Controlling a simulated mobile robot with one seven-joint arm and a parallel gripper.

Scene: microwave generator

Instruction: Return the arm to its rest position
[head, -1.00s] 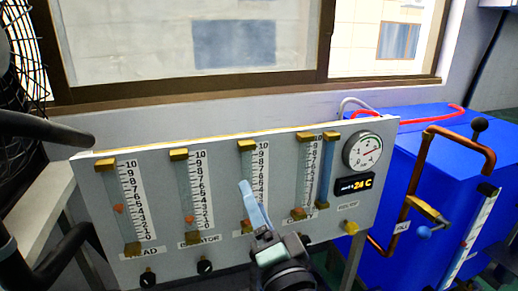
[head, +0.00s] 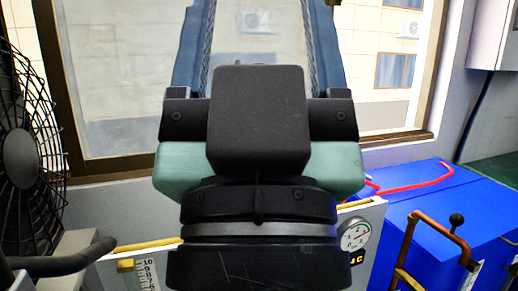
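My gripper (head: 258,30) is large and close to the camera in the middle of the head view, pointing up. Its two blue fingers stand wide apart, with only the window showing between them, so it is open and empty. Its black and green body hides most of the grey flowmeter panel (head: 112,276) below. My gripper is raised in front of the panel and appears clear of it.
A black fan (head: 20,160) stands at the left edge. The window (head: 105,90) is behind my gripper. At the right are a blue box (head: 440,200) with a red hose (head: 410,185) and a copper pipe (head: 408,245). A round gauge (head: 355,234) shows beside my wrist.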

